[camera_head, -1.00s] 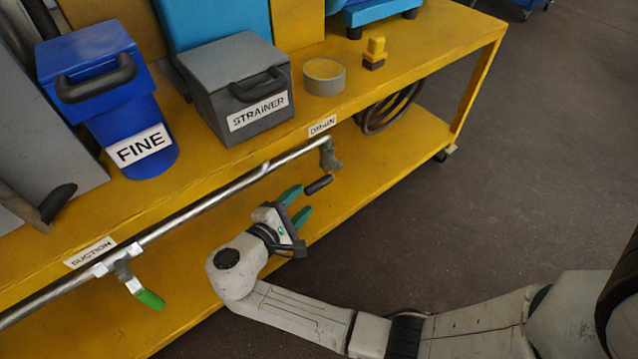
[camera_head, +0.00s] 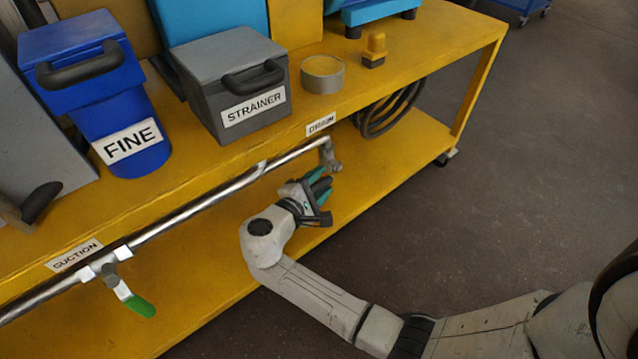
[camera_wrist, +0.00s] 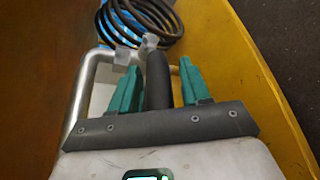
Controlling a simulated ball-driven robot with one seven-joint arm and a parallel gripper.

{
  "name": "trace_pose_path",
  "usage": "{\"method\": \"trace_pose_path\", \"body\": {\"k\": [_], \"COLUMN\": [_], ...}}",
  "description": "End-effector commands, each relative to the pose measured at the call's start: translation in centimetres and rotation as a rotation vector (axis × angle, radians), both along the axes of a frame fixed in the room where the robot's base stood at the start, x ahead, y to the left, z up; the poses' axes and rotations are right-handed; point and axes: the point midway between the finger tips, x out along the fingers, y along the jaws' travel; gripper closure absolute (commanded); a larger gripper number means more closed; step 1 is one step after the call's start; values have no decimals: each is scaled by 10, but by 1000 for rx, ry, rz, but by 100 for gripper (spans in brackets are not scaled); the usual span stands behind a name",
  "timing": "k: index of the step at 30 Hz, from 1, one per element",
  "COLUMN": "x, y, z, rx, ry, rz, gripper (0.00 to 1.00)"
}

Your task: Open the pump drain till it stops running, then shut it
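The drain valve (camera_head: 331,160) sits at the right end of the metal pipe, below the DRAIN label (camera_head: 321,124). Its dark handle (camera_wrist: 158,80) shows in the wrist view between the two teal fingers of my gripper (camera_wrist: 160,88). The gripper is open, with a finger on each side of the handle and a gap at least on the right. In the head view my gripper (camera_head: 317,181) is just below the valve and partly hides the handle. No running liquid can be made out.
The suction valve with a green handle (camera_head: 138,304) hangs further left on the same pipe (camera_head: 190,207). A coiled black hose (camera_head: 390,110) lies on the lower shelf behind the valve. The yellow cart's upper shelf (camera_head: 425,50) is above; open floor lies to the right.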

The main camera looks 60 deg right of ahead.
Motion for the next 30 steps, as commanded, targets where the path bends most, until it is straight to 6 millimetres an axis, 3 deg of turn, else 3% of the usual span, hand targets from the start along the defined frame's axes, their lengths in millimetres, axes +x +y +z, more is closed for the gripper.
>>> {"method": "trace_pose_path", "body": {"k": [14, 30], "x": [0, -6], "y": [0, 5], "z": [0, -3], "rx": [0, -25], "ry": [0, 10], "rz": [0, 1], "gripper": [100, 100]}}
